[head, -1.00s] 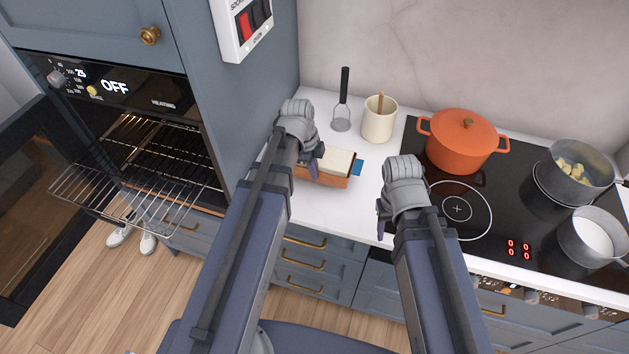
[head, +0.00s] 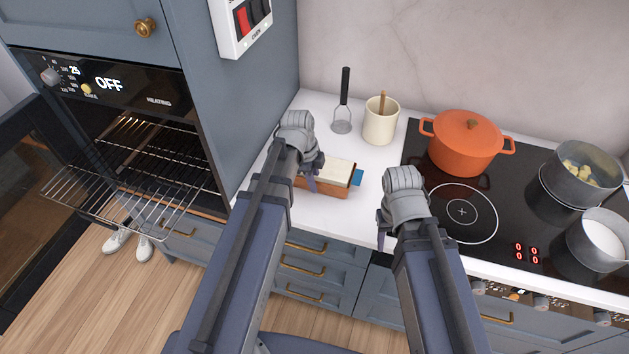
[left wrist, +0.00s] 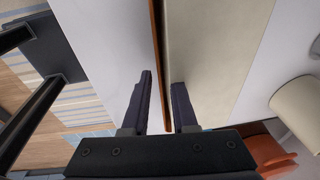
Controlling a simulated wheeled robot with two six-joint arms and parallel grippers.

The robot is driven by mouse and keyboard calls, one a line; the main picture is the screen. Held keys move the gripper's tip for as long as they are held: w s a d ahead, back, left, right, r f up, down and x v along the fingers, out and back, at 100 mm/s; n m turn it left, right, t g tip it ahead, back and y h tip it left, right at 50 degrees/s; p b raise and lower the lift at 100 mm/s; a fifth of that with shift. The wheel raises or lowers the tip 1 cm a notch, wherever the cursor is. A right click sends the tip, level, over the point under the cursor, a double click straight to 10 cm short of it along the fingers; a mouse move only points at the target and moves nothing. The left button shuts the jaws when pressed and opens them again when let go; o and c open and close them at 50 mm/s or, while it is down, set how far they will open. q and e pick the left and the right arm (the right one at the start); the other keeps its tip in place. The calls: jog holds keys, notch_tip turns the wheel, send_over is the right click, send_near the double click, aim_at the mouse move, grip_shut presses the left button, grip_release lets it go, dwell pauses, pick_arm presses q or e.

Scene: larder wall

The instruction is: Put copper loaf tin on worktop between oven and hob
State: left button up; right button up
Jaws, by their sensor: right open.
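The copper loaf tin (head: 330,191), with a pale filling, is on or just over the white worktop (head: 350,222) between the oven (head: 130,100) and the hob (head: 500,240); exact contact is hard to tell. My left gripper (head: 312,181) is at its left end. In the left wrist view my left gripper (left wrist: 163,102) has its fingers apart, one on each side of the tin's thin copper wall (left wrist: 156,40), with gaps visible. My right gripper (head: 383,222) is open and empty over the worktop, right of the tin, its fingers mostly hidden.
A blue item (head: 357,177) shows at the tin's right end. Behind stand a masher-like utensil (head: 343,115) and a cream crock (head: 381,122). An orange pot (head: 465,145) and two saucepans (head: 580,175) (head: 598,240) are on the hob. The oven is open, its rack (head: 120,205) pulled out.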

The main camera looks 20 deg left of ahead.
pick_arm(q)
jog(key=shift+o, duration=0.3)
jog(key=shift+r, duration=0.15)
jog(key=shift+r+p, duration=0.25)
jog(key=shift+p, duration=0.15)
notch_tip(320, 180, up, 11)
jog(key=s+a+p, duration=0.1)
jog(key=a+p, duration=0.1)
jog(key=p, duration=0.9)
jog(key=s+d+n+g+y, duration=0.1)
jog(key=s+d+n+y, duration=0.2)
jog(key=s+d+n, duration=0.9)
jog(key=shift+d+n, duration=0.65)
jog(key=shift+n, duration=0.75)
jog(key=shift+s, duration=0.1)
